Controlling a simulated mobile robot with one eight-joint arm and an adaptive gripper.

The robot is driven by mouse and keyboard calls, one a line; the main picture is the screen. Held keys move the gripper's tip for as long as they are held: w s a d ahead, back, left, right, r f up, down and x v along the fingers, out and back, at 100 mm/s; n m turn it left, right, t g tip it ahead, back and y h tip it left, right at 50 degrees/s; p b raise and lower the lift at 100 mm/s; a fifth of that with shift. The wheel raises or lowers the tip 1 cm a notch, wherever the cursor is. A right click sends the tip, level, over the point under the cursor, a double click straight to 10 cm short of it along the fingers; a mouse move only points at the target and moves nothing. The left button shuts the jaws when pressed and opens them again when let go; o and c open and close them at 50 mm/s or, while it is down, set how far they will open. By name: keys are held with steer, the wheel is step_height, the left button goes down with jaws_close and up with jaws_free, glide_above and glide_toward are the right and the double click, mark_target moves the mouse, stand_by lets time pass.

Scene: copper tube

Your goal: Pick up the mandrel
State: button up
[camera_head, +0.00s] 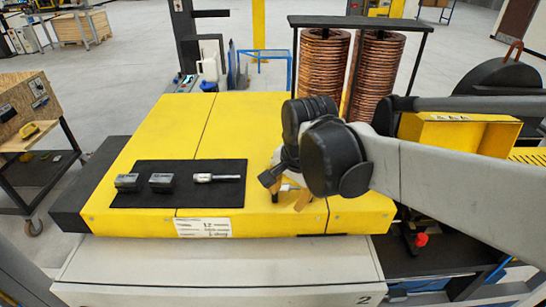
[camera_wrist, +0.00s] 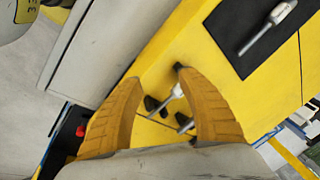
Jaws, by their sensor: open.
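A silver rod-like piece with a thicker end, which looks like a mandrel (camera_head: 215,177), lies on the black mat (camera_head: 213,199). It also shows in the wrist view (camera_wrist: 268,27), at the upper right. A second silver rod (camera_wrist: 164,101) with small black parts around it is on the yellow surface, seen between my fingers in the wrist view. I cannot tell which of the two is the mandrel meant. My gripper (camera_head: 292,195) is open, its yellow fingers (camera_wrist: 157,74) apart on both sides of the second rod, without visible contact. My arm partly hides this area in the head view.
Two dark grey blocks, a left one (camera_head: 128,182) and a right one (camera_head: 161,182), lie on the mat. The yellow machine top (camera_head: 165,116) is clear behind the mat. Copper coil stacks (camera_head: 323,70) stand behind my arm. A cart with a wooden box (camera_head: 27,103) stands left.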

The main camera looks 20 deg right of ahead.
steer(key=w+d+r+m+g+p, duration=0.2)
steer(key=w+d+r+m+p, duration=0.25)
steer(key=r+m+p, duration=0.35)
steer(key=m+g+p, duration=0.1)
steer(key=m+p, duration=0.2)
glide_above(296, 188)
steer(key=f, duration=0.6)
steer(key=shift+w+d+f, duration=0.2)
steer(key=shift+w, duration=0.2)
steer(key=f, duration=0.5)
steer(key=shift+s+a, duration=0.2)
steer(key=shift+a, duration=0.05)
jaws_close()
